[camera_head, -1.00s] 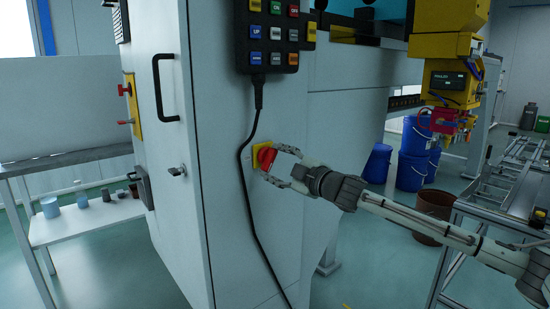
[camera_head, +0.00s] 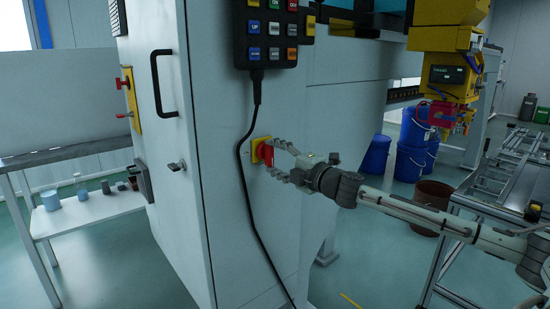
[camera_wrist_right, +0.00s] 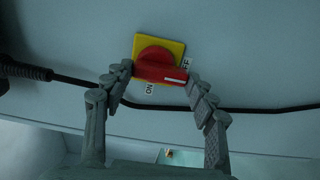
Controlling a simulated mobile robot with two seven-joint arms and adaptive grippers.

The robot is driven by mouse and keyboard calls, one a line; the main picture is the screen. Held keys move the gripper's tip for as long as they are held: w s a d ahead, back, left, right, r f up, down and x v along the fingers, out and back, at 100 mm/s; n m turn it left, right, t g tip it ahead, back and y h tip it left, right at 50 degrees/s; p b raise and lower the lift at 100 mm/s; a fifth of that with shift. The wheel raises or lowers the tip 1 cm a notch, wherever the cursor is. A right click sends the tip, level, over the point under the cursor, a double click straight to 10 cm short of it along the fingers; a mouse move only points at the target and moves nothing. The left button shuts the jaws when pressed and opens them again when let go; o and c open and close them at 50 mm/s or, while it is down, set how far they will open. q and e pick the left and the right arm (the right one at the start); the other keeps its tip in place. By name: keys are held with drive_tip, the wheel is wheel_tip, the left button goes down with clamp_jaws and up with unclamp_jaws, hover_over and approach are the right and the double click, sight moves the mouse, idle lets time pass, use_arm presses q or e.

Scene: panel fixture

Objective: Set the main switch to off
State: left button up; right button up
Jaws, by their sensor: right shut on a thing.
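The main switch is a red rotary handle (camera_head: 265,153) on a yellow square plate (camera_head: 256,150), on the side of the grey cabinet. In the right wrist view the red handle (camera_wrist_right: 156,68) lies crosswise on its yellow plate (camera_wrist_right: 176,47). Its white mark is at the right end, beside a partly covered label reading "FF"; an "ON" label sits below the handle. My right gripper (camera_head: 275,158) is shut on the handle, with one finger at each end, as the right wrist view (camera_wrist_right: 159,76) shows. My left gripper is out of view.
A black cable (camera_head: 245,190) hangs from the button pendant (camera_head: 267,35) just left of the switch. The cabinet (camera_head: 190,220) has a black door handle (camera_head: 165,85) and another red switch (camera_head: 122,83). Blue buckets (camera_head: 377,155) and a metal-framed table (camera_head: 480,215) stand to the right.

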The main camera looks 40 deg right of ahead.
idle(0.3)
drive_tip(key=o, duration=1.2)
drive_tip(key=shift+c, duration=0.2)
drive_tip(key=shift+s+f, duration=0.15)
drive_tip(key=shift+s, duration=0.45)
drive_tip(key=s+d, duration=0.1)
drive_tip(key=s, duration=0.9)
drive_tip(key=shift+s, duration=0.4)
drive_tip(key=shift+w+r, duration=0.15)
drive_tip(key=shift+r, duration=0.05)
